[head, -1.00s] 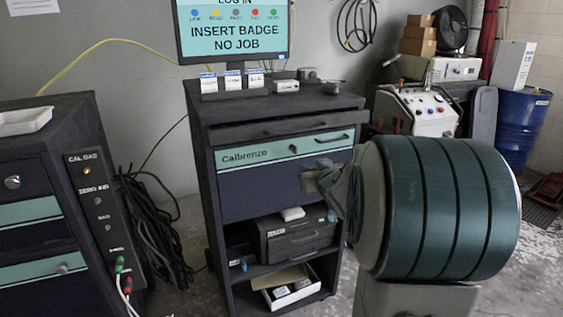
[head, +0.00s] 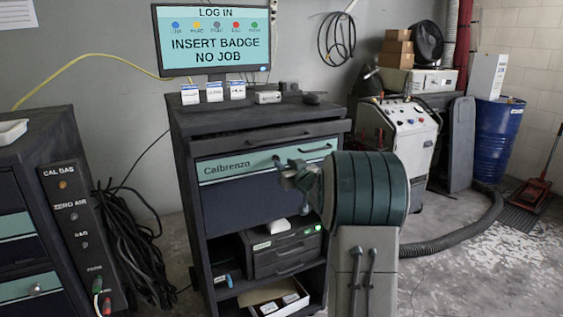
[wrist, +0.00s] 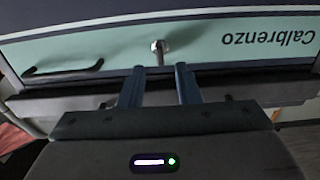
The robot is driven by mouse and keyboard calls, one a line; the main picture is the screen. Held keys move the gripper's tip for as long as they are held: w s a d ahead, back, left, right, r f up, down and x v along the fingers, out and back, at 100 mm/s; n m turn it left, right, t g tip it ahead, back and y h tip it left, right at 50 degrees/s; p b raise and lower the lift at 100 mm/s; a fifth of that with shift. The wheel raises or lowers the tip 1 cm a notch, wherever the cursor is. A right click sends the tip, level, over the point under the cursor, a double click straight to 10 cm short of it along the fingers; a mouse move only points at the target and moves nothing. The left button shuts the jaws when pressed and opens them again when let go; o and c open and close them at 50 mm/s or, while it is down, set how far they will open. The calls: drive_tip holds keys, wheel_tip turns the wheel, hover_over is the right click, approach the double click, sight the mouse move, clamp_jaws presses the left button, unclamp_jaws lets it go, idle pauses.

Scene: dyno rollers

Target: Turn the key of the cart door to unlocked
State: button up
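The cart (head: 185,190) stands in the middle of the head view, its door (head: 235,205) shut under a teal "Calbrenzo" strip (head: 220,172). My gripper (wrist: 160,68) is open and empty. Its two fingers point at the strip, one on each side of the key's line, with the key just beyond the tips. In the head view my gripper (head: 282,168) is in front of the strip's right part and largely hides the key.
A drawer handle (head: 317,147) is right of my gripper; a dark worktop edge (head: 260,130) juts above it. A printer-like box (head: 282,250) fills the open shelf below. A grey hose (head: 455,240) lies on the floor at right.

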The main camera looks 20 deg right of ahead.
sight(279, 160)
drive_tip(key=shift+w+a, duration=0.1)
drive_tip(key=shift+w, duration=1.65)
clamp_jaws()
drive_tip(key=shift+r+p, duration=0.1)
drive_tip(key=shift+p, duration=0.25)
drive_tip(key=shift+d+f+m+p, duration=0.15)
drive_tip(key=shift+m+p, duration=1.75)
drive_tip(key=shift+m, duration=1.1)
drive_tip(key=shift+d+f+m+p, duration=0.1)
drive_tip(key=shift+m+p, duration=1.8)
drive_tip(key=shift+m, duration=1.1)
drive_tip(key=shift+d+f+m+p, duration=0.15)
drive_tip(key=shift+m+p, duration=1.75)
drive_tip(key=shift+m, duration=1.1)
